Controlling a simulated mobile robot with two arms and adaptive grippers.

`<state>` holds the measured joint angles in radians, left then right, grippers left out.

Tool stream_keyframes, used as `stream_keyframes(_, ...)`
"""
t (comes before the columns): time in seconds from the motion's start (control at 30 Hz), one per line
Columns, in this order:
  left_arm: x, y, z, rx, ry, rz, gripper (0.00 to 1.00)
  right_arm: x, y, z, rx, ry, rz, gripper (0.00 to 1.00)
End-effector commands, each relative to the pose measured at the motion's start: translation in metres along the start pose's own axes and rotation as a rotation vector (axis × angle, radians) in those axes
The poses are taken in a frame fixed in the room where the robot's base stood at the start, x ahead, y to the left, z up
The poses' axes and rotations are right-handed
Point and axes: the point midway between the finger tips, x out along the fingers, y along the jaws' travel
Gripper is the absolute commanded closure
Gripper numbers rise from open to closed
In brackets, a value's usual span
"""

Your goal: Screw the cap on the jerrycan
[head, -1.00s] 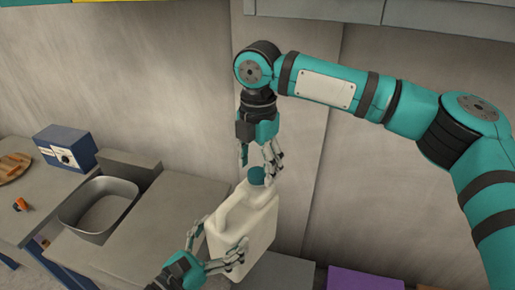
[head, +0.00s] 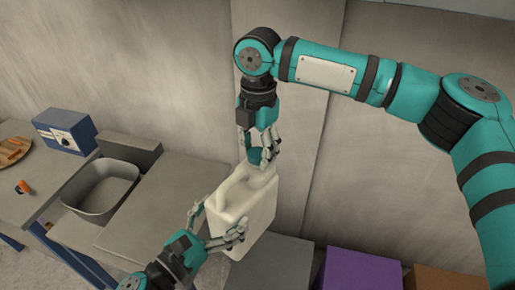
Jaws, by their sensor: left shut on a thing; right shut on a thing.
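The off-white jerrycan (head: 250,218) is in the middle of the head view, somewhat tilted, with its handle and neck at the top. My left gripper (head: 220,232) is shut on the lower part of the jerrycan, with fingers on its near sides. My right gripper (head: 257,155) points down from above and is shut on the teal cap (head: 255,156). The cap is at the jerrycan's neck. The fingers hide part of the cap and the neck, so I cannot tell how far the threads engage.
A grey bin (head: 102,187) sits on the bench at left, by a blue box with a dial (head: 65,131). A wooden board (head: 12,150) and an orange item (head: 23,187) lie farther left. Grey, purple (head: 362,272) and brown boxes are low at right. A wall stands behind.

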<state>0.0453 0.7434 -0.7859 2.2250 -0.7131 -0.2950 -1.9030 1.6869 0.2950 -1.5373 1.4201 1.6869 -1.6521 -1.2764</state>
Motion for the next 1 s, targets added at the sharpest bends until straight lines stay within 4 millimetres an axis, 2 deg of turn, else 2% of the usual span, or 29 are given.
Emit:
stream_keyframes(0.17, 0.0003, -0.0014, 0.0035, 0.002, -0.007, -0.005, 1.00, 0.0001, 0.0006, -0.0005, 0.163, 0.002, 0.001, 0.96)
stream_keyframes(0.6, 0.0002, -0.0022, 0.0034, 0.003, -0.008, -0.007, 1.00, 0.0008, 0.0016, -0.0014, 1.153, 0.004, -0.004, 0.96)
stream_keyframes(0.7, 0.0002, -0.0025, 0.0034, 0.003, -0.008, -0.008, 1.00, 0.0005, 0.0020, -0.0012, 1.325, 0.004, -0.003, 0.96)
stream_keyframes(0.87, 0.0001, -0.0030, 0.0035, 0.003, -0.008, -0.009, 1.00, -0.0002, 0.0019, -0.0007, 1.337, 0.003, -0.002, 0.96)
stream_keyframes(0.9, 0.0001, -0.0030, 0.0035, 0.003, -0.008, -0.009, 1.00, -0.0002, 0.0020, -0.0007, 1.336, 0.003, -0.001, 0.54)
stream_keyframes(1.0, 0.0002, -0.0025, 0.0034, 0.002, -0.008, -0.008, 1.00, -0.0001, 0.0018, -0.0007, 1.335, 0.003, -0.002, 0.41)
